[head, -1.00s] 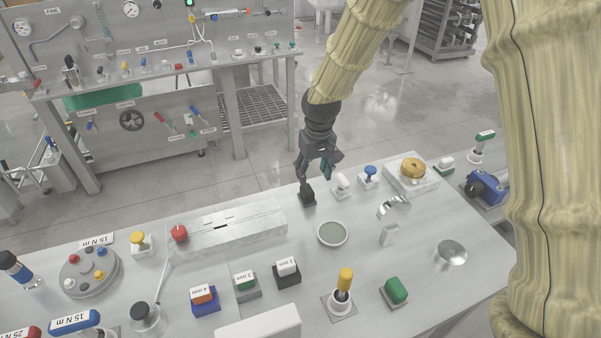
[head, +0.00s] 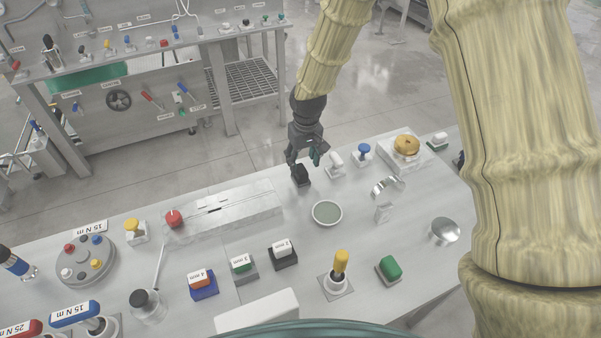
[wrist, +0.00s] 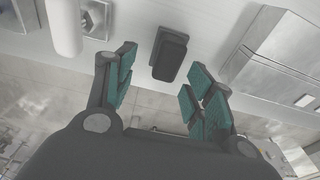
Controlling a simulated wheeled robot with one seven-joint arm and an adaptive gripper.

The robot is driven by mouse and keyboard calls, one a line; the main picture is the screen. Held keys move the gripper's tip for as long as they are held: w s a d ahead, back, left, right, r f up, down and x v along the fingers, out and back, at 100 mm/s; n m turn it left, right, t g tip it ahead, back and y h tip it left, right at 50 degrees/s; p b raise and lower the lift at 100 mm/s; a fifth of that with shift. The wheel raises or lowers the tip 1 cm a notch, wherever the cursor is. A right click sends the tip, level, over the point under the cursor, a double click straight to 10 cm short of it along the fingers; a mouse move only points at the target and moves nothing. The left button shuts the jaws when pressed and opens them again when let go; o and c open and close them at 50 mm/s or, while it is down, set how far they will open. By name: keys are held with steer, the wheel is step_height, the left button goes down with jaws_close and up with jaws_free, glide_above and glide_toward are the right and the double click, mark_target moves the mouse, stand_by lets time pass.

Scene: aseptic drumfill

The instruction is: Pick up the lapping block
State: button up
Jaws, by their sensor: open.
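A small black block (head: 300,175), which I take to be the lapping block though no label shows, stands near the back edge of the steel bench. It has a rounded upper part on a darker grey base. In the wrist view the block (wrist: 169,56) lies just beyond the fingertips, between their lines. My gripper (head: 304,160) is directly behind and above it in the head view. The green-padded fingers of my gripper (wrist: 160,82) are apart and empty in the wrist view. The fingers partly hide the block's top in the head view.
A white-handled piece (head: 334,164) and a blue knob (head: 364,152) stand right of the block. A long metal box (head: 225,215) lies to the left. A round grey-green dish (head: 327,213) sits in front. Other handled tools fill the bench's front.

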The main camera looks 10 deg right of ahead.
mark_target(301, 169)
steer(key=shift+s+a+f+p, duration=0.25)
steer(key=shift+s+f+p, duration=0.1)
steer(key=shift+s+p, duration=0.25)
steer(key=f, duration=0.1)
steer(key=w+f, duration=0.1)
steer(key=f, duration=0.1)
steer(key=shift+a+p, duration=0.15)
steer(key=shift+p, duration=0.15)
steer(key=shift+f, duration=0.2)
steer(key=shift+s, duration=0.25)
steer(key=shift+w, duration=0.15)
steer(key=shift+c, duration=0.6)
steer(key=c, duration=1)
